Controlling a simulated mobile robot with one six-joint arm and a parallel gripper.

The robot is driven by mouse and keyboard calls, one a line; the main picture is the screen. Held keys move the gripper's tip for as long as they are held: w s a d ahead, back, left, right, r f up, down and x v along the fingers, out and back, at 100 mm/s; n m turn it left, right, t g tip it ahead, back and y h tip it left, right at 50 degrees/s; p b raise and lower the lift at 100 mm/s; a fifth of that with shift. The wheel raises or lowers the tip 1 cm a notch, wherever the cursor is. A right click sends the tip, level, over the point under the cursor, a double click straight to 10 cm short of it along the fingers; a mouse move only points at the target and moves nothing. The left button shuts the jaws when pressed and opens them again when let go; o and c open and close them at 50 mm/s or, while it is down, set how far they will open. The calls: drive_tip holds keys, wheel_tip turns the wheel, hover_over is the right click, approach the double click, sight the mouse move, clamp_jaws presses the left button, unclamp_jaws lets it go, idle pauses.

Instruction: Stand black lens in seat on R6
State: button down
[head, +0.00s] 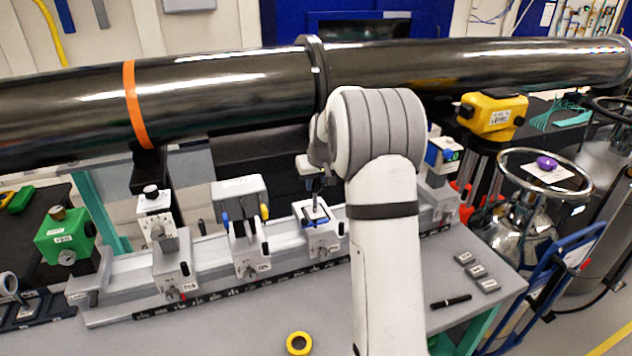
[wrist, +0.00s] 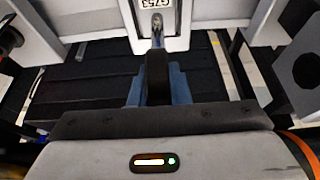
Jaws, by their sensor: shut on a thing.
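The black lens (wrist: 157,76) shows edge-on in the wrist view as a narrow dark upright shape. My gripper (wrist: 155,98) is shut on it, with blue parts on both sides of the lens. Beyond the lens is a pale block with a tag reading G753 (wrist: 165,18). In the head view, my gripper is mostly hidden behind my arm, above the third rail carrier from the left (head: 322,238), which has a blue-edged top. The carrier labels are too small to read, so I cannot tell which is R6. I cannot tell whether the lens touches a seat.
A long black beam pipe (head: 220,95) runs close above the grey rail (head: 120,270). Other carriers (head: 250,258) stand left of my arm. A yellow tape roll (head: 299,343), a black pen (head: 451,302) and small grey blocks (head: 476,271) lie on the bench.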

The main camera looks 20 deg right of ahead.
drive_tip(key=c, duration=1.4)
unclamp_jaws()
drive_tip(key=shift+f, duration=0.1)
drive_tip(key=shift+o, duration=0.2)
drive_tip(key=shift+r, duration=0.3)
drive_tip(key=b+v, duration=0.2)
drive_tip(key=v, duration=1)
drive_tip(key=s+a, duration=0.4)
drive_tip(key=s, duration=0.4)
drive_tip(key=s+a, duration=0.5)
drive_tip(key=s, duration=0.2)
drive_tip(key=s+a+f, duration=0.2)
drive_tip(key=s+f, duration=0.1)
drive_tip(key=s, duration=0.6)
drive_tip(key=s+a+f+g, duration=0.1)
drive_tip(key=s+a+f, duration=0.1)
drive_tip(key=s, duration=0.8)
drive_tip(key=shift+a+f, duration=0.25)
drive_tip(key=shift+f, duration=0.6)
drive_tip(key=shift+s, duration=0.1)
